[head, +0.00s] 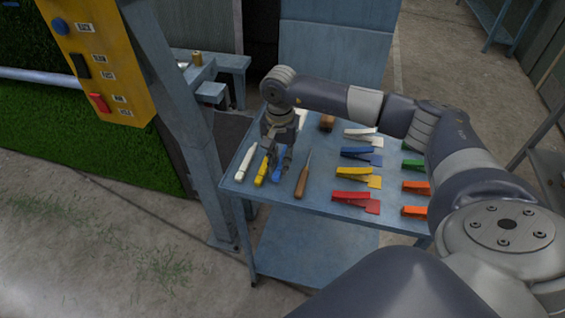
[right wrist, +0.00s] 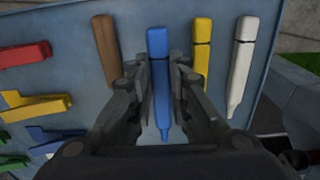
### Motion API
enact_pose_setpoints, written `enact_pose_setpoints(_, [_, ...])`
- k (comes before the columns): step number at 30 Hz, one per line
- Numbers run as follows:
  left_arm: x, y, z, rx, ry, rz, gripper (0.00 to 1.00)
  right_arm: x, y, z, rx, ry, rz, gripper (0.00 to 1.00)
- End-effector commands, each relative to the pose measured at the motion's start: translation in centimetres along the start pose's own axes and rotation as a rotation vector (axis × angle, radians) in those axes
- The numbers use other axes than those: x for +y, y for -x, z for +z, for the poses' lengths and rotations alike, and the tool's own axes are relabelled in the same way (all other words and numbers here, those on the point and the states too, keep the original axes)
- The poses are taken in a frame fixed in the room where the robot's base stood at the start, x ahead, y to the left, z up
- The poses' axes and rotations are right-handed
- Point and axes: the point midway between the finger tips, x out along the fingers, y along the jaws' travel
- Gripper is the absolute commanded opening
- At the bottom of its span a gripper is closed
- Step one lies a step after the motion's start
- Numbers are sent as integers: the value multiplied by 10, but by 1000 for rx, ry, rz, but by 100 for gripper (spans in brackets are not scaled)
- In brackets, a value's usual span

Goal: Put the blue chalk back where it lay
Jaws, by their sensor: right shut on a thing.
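The blue chalk (head: 277,177) is between the fingers of my right gripper (head: 276,158), which is shut on it at the table's left part. In the right wrist view the blue chalk (right wrist: 158,50) points the same way as its neighbours, with the gripper's fingers (right wrist: 159,85) on both sides of it. The yellow chalk (head: 262,170) and the white chalk (head: 245,162) lie to its left in the head view, and a wooden-handled tool (head: 302,180) lies to its right. I cannot tell whether the blue chalk touches the tabletop. My left gripper is not in view.
The blue-grey table (head: 325,210) also holds several coloured clips, such as the red one (head: 355,200) and yellow one (head: 357,176), to the right. A brown block (head: 327,122) is at the back. A post (head: 185,130) with a yellow control panel (head: 98,60) stands left.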

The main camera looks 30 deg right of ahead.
Motion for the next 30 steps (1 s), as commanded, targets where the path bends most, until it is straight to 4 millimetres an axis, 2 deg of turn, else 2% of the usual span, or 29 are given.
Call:
enact_pose_setpoints(4, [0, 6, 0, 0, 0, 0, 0, 6, -4, -4, -2, 1, 1, 0])
enact_pose_setpoints(10, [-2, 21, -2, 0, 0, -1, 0, 6, -30, -3, -2, -1, 2, 0])
enact_pose_setpoints(22, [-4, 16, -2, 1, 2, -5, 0, 6, -40, -4, 0, 0, -1, 0])
enact_pose_setpoints(23, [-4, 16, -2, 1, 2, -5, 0, 6, -40, -4, 0, 0, -1, 19])
enact_pose_setpoints(25, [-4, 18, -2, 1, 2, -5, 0, 6, -38, -4, 0, 0, -1, 35])
enact_pose_setpoints(30, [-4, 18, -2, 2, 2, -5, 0, 6, -38, -4, 0, 0, 0, 37])
